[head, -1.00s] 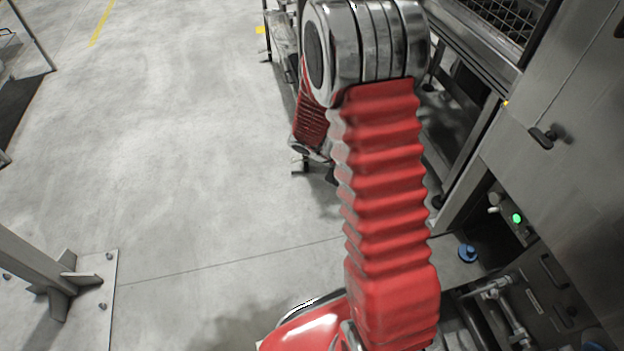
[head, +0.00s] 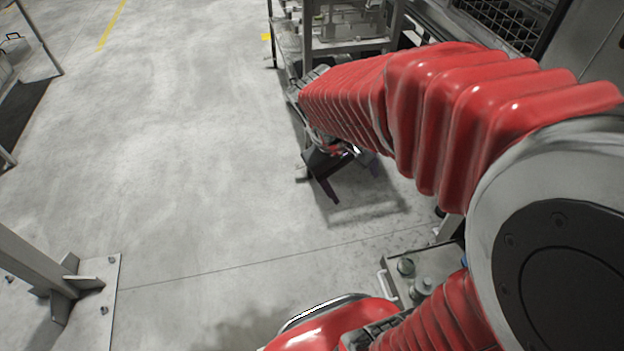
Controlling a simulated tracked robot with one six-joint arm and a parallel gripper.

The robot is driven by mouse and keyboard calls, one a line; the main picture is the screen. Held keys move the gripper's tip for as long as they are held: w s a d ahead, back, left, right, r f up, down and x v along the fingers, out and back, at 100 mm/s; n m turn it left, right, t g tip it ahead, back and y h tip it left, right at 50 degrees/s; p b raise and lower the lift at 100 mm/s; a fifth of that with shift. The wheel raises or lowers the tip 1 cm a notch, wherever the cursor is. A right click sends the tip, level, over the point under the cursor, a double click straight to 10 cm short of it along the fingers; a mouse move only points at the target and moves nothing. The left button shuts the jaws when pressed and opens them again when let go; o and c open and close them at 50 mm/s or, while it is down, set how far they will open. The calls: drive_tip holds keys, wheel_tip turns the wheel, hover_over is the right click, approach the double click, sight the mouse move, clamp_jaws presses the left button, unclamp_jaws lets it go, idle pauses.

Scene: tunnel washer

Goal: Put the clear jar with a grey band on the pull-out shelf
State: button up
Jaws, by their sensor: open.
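My gripper (head: 350,182) hangs over bare floor at the centre of the head view, with its two dark purple-tipped fingers apart and nothing visible between them. Two small, clear greenish round things, perhaps jars, stand on a pale grey surface below and to the right of it: one jar-like thing (head: 406,267) and another (head: 424,286) closer to me. I cannot make out a grey band on either. The pale surface (head: 445,261) has a light handle on its left side and may be the pull-out shelf. My red arm hides its right part.
A metal rack (head: 345,46) with shelves and items stands at the back, behind my arm. The steel machine (head: 596,45) is on the right. A steel post foot (head: 90,285) is bolted down at left. Open floor (head: 190,150) lies between.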

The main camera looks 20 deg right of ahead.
drive_tip(key=s+a+r+m+t+y, duration=0.1)
drive_tip(key=s+a+r+t+y, duration=0.3)
drive_tip(key=a+r, duration=0.5)
drive_tip(key=shift+s+a+t, duration=0.7)
drive_tip(key=shift+s+a, duration=0.2)
drive_tip(key=shift+a, duration=0.1)
drive_tip(key=shift+r, duration=0.15)
wheel_tip(320, 180, up, 14)
idle(0.5)
drive_tip(key=shift+w, duration=0.15)
wheel_tip(320, 180, down, 14)
idle(0.5)
drive_tip(key=shift+c, duration=0.5)
